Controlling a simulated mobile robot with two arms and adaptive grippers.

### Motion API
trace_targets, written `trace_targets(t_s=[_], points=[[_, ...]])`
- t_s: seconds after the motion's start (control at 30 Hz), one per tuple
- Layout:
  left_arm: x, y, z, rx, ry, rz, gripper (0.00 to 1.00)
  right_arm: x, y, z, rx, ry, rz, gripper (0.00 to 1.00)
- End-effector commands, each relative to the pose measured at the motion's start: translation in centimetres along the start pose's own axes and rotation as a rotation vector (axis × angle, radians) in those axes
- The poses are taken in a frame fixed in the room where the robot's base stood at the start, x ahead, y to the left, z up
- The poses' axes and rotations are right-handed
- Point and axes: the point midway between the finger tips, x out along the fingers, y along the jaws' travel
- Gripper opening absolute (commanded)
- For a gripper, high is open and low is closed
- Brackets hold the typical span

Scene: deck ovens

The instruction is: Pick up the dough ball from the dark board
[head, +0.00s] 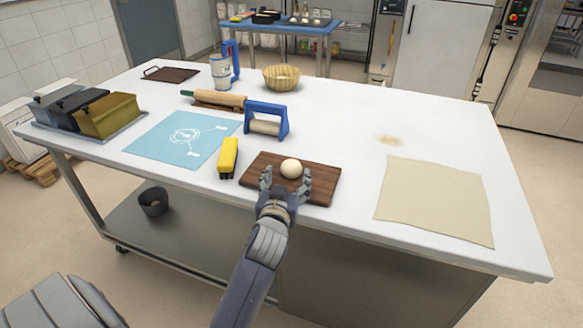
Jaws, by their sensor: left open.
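A pale round dough ball (291,168) sits on the dark wooden board (325,186) near the front edge of the white table. My left gripper (285,181) is open over the front part of the board. Its two fingers point towards the ball, one on each side at its near side. I cannot tell whether either finger touches the ball. My right gripper is not in view.
A yellow tool (228,158) stands just left of the board, and a blue-framed roller (265,122) is behind it. A blue mat (184,139) lies further left. A flat dough sheet (433,199) lies to the right.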

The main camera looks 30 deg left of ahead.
Motion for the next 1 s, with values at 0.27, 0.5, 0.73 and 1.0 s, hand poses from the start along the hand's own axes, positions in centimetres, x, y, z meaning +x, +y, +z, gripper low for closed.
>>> trace_targets(t_s=[0.27, 0.5, 0.73, 1.0], points=[[3.5, 0.1, -0.2, 0.001, 0.001, 0.0, 0.69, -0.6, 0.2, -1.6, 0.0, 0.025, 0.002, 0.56], [3.9, 0.1, -0.2, 0.0, 0.001, 0.0, 0.69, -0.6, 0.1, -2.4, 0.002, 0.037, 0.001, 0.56], [3.9, 0.1, -0.2, 0.0, 0.0, 0.0, 0.33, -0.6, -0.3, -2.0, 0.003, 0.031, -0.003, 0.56], [3.9, 0.1, -0.2, 0.0, 0.001, 0.0, 0.23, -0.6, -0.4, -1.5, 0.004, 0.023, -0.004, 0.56]])
